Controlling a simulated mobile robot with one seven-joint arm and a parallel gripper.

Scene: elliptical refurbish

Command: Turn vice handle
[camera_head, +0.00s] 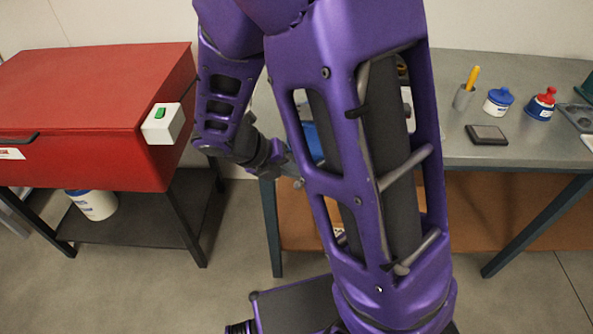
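My purple arm fills the middle of the head view and hides much of the workbench's left part. No vice or vice handle can be made out clearly. A blue shape (312,141) shows through an opening in my arm, and I cannot tell what it is. My gripper (282,163) is at the bench's left front edge, small and partly hidden behind my arm. I cannot tell whether its fingers are open or touching anything.
The grey workbench (460,150) holds a cup with a yellow tool (464,97), a blue-lidded jar (498,102), a red-topped bottle (541,104) and a dark flat box (487,135). A red cabinet (90,110) stands left, with a white bucket (95,204) below. Floor shows between them.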

